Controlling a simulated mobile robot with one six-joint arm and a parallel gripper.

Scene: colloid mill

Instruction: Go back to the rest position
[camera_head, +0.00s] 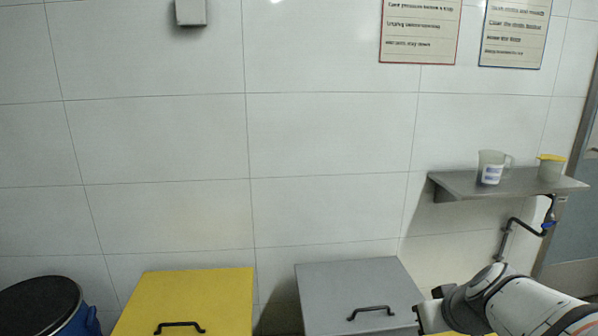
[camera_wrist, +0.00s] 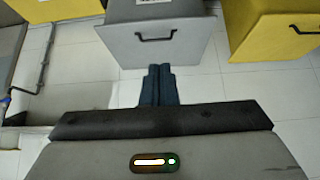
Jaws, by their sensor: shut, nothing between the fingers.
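My gripper (camera_wrist: 158,72) shows in the wrist view as two dark blue fingers side by side, shut and empty. They point over the floor just in front of a grey bin (camera_wrist: 150,52) and look apart from it. In the head view my arm reaches in from the lower right corner, beside the grey bin (camera_head: 345,285); its fingers cannot be made out there.
A yellow bin (camera_head: 190,290) and a blue drum with a black lid (camera_head: 40,305) stand left of the grey bin. A wall shelf (camera_head: 465,185) holds a clear jug (camera_head: 492,165) and a yellow-lidded cup (camera_head: 551,168). Tiled floor (camera_wrist: 285,85) lies open right of my fingers.

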